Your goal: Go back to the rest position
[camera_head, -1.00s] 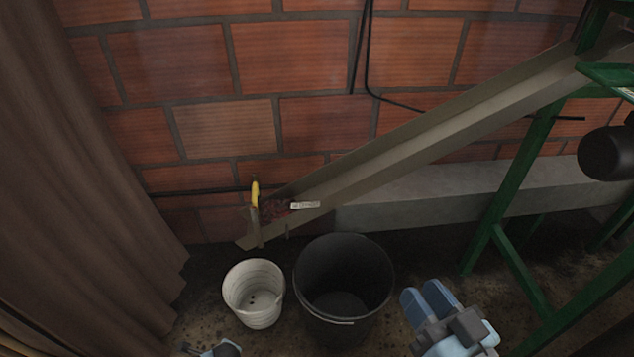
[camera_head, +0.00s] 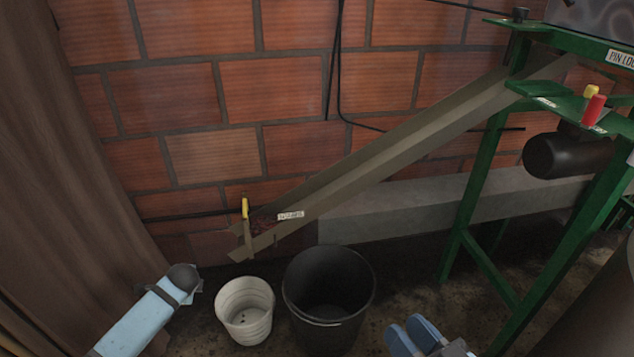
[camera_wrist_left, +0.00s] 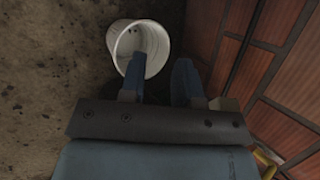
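My right gripper (camera_head: 414,336) shows at the bottom of the head view, its two blue fingers side by side. They are cut off by the frame edge, and I cannot tell whether they are parted. It is right of the black bucket and holds nothing visible. My left arm comes in at the lower left of the head view; its fingers are hidden there. In the left wrist view the left gripper (camera_wrist_left: 160,80) has its blue fingers apart, with nothing between them. The white bucket (camera_wrist_left: 118,40) lies beyond them. No rest position is marked in view.
The white bucket (camera_head: 243,322) and black bucket (camera_head: 350,325) stand on the floor below a sloping metal chute (camera_head: 400,150) with a yellow-handled gate (camera_head: 245,208). A green frame (camera_head: 470,190) with a dark cylinder (camera_head: 560,155) is at right. A brown curtain (camera_head: 70,180) hangs at left.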

